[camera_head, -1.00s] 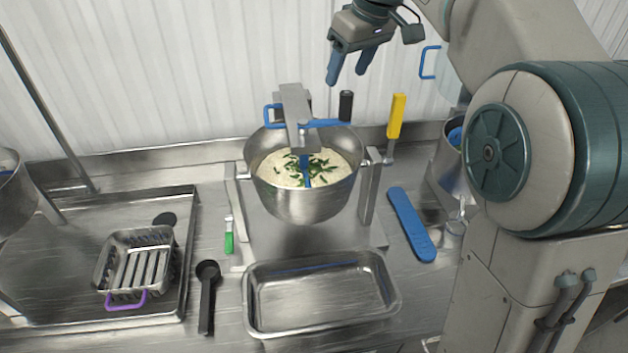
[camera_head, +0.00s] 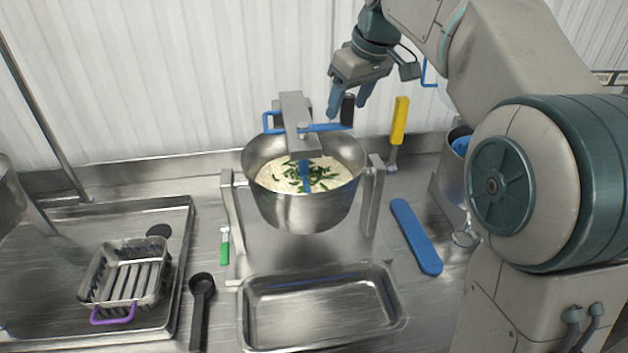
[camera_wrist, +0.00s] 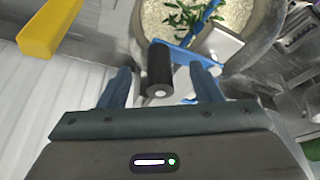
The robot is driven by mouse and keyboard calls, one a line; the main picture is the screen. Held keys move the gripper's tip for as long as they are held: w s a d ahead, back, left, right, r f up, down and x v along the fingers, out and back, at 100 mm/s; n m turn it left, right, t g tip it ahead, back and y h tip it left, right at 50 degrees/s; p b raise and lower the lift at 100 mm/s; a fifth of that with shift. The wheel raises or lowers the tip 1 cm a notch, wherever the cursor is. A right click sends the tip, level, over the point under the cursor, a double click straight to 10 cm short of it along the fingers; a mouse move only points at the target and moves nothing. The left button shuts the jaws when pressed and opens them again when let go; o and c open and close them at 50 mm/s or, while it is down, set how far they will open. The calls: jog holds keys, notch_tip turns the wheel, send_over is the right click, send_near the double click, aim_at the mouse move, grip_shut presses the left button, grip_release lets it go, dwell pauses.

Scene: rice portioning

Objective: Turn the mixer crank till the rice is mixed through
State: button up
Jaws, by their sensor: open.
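A steel mixer bowl (camera_head: 305,211) holds pale rice (camera_head: 283,180) with green leaf pieces lying in clumps near the middle; the rice also shows in the wrist view (camera_wrist: 157,18). A blue crank arm (camera_head: 323,127) runs across the bracket over the bowl and ends at a black handle (camera_head: 347,110) on the right. A blue stirrer shaft reaches into the rice. My gripper (camera_head: 348,108) is open at the crank handle. In the wrist view, the black handle (camera_wrist: 160,68) stands between my two blue fingers (camera_wrist: 163,84), with gaps on both sides.
A yellow-handled tool (camera_head: 399,122) stands right of the bowl; its handle is upper left in the wrist view (camera_wrist: 50,28). A blue paddle (camera_head: 416,236) lies at the right. A steel tray (camera_head: 318,343) sits in front. A wire basket (camera_head: 125,272) is at the left.

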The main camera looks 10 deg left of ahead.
jog(key=shift+f+b, duration=0.75)
jog(key=shift+f, duration=0.45)
jog(key=shift+r, duration=0.1)
jog(key=shift+r, duration=0.1)
jog(key=shift+r+p, duration=0.3)
jog(key=shift+p, duration=0.3)
jog(key=c, duration=1)
